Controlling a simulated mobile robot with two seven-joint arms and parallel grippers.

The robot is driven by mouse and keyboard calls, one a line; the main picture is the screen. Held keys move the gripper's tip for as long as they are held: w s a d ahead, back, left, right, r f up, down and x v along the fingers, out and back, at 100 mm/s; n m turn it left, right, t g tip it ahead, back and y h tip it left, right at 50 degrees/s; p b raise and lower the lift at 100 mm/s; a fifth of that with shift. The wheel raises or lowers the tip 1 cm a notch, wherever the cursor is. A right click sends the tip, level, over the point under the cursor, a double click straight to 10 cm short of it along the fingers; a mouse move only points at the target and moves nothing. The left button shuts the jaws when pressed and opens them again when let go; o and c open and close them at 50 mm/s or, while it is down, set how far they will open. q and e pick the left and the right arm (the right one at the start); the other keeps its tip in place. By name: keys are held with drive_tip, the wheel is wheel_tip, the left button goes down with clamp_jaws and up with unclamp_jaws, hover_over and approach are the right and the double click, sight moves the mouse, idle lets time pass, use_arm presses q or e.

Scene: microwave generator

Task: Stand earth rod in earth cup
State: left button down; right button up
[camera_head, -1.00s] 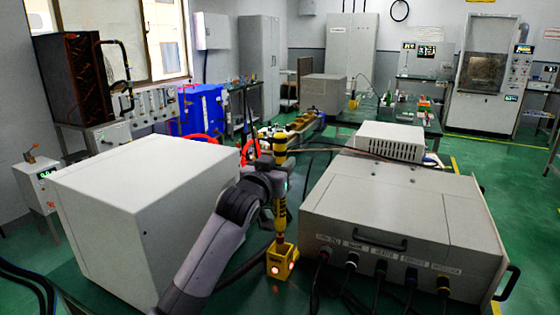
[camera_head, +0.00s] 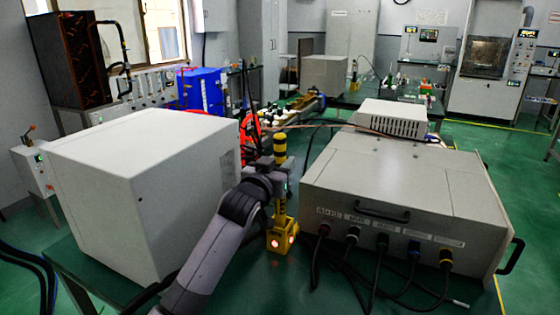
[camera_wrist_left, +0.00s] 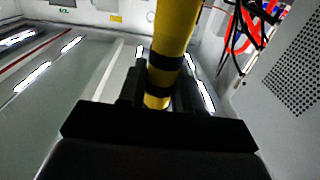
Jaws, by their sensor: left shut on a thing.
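The earth rod (camera_head: 280,146) is yellow with black bands and stands about upright. My left gripper (camera_head: 272,176) is shut on the rod, which also fills the middle of the left wrist view (camera_wrist_left: 171,45). The earth cup (camera_head: 281,238) is a small yellow block with two glowing reddish spots, on the green table between the two large grey boxes. The rod's lower end comes down to the top of the cup. I cannot tell how deep it sits inside. My right gripper does not show.
A large pale box (camera_head: 140,190) stands close on the left of my arm. A grey unit (camera_head: 410,195) with a front handle and several plugged cables stands close on the right. Black cables lie beside the cup. Red cable loops (camera_head: 250,130) hang behind.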

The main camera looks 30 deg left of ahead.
use_arm(q)
drive_tip(key=shift+f, duration=0.8)
idle(0.4)
drive_tip(key=c, duration=0.7)
unclamp_jaws()
drive_tip(key=s, duration=0.7)
drive_tip(key=shift+d+b, duration=0.35)
drive_tip(key=shift+b, duration=0.05)
drive_tip(key=shift+s, duration=0.1)
